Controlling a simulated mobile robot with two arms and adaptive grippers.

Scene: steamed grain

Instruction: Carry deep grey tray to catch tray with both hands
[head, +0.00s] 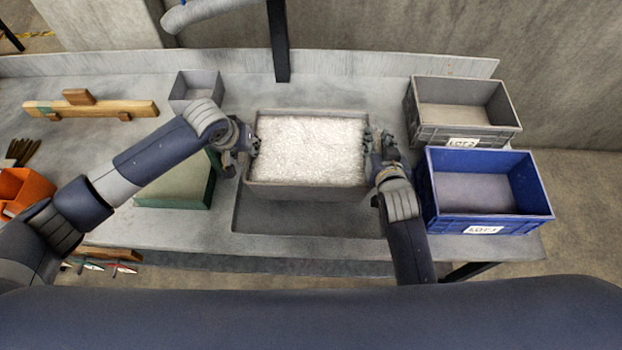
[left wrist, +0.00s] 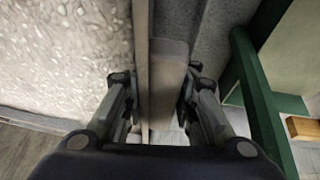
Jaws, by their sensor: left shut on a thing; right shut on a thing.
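The deep grey tray (head: 300,192) is full of white grain (head: 311,150) and sits in the middle of the head view. My left gripper (head: 250,148) is at its left side and my right gripper (head: 372,155) at its right side, both shut on it. In the left wrist view the fingers (left wrist: 155,100) clasp the tray's side wall (left wrist: 166,75), with the grain surface to the left. The catch tray (head: 310,215) is a wide, shallow grey tray on the table, partly covered by the deep tray. Whether the deep tray touches it, I cannot tell.
A grey crate (head: 462,133) and a blue crate (head: 490,216) stand at the right, close to my right arm. A green-framed box (head: 177,200) is close to the left. A small grey bin (head: 196,85) and a wooden block (head: 91,108) are at the back left.

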